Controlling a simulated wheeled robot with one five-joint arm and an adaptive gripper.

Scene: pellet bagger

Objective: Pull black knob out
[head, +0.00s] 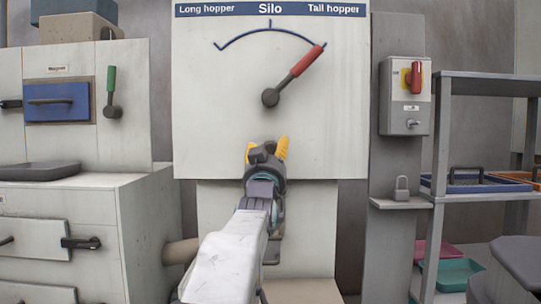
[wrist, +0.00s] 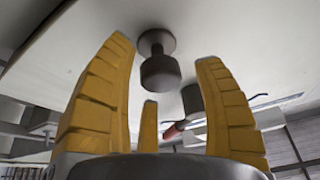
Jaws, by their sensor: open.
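The black knob (wrist: 160,70), a dark cylinder on a short stem with a round base, sticks out of the pale panel in the wrist view. My gripper (wrist: 165,52) is open, with yellow fingers on either side of the knob in that picture. No finger visibly touches the knob, and I cannot tell how deep it lies between them. In the head view my gripper (head: 266,147) is in front of the lower part of the Silo panel (head: 215,125). It hides much of the knob's area there.
The Silo lever with a red handle (head: 307,61) is above my gripper and points toward "Tall hopper". A grey switch box with a red handle (head: 416,78) and a padlock (head: 401,188) are at right. A shelf stands further right. Cabinets with a green-handled lever (head: 111,80) are at left.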

